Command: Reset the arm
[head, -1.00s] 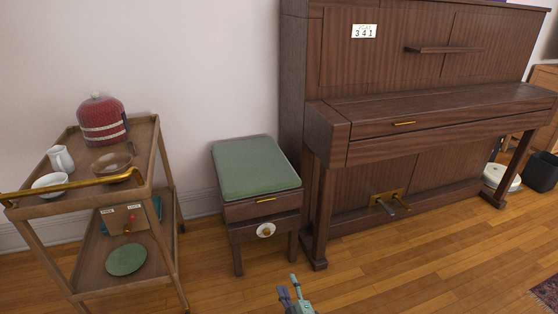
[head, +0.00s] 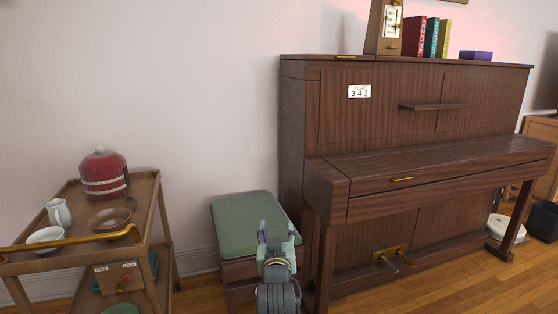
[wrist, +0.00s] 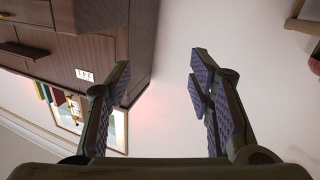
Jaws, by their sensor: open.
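My gripper (head: 276,232) is raised in front of the green-cushioned stool (head: 232,222) in the head view, at the left end of the brown upright piano (head: 335,130). In the wrist view my gripper (wrist: 160,78) has its two fingers spread wide apart, with nothing between them but bare wall. My gripper and forearm hide part of the stool.
A wooden trolley (head: 148,190) stands at the left with a red lidded container (head: 104,174), a white jug (head: 59,212) and bowls. A metronome (head: 384,27), books (head: 430,37) and a purple box (head: 475,55) stand on the piano.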

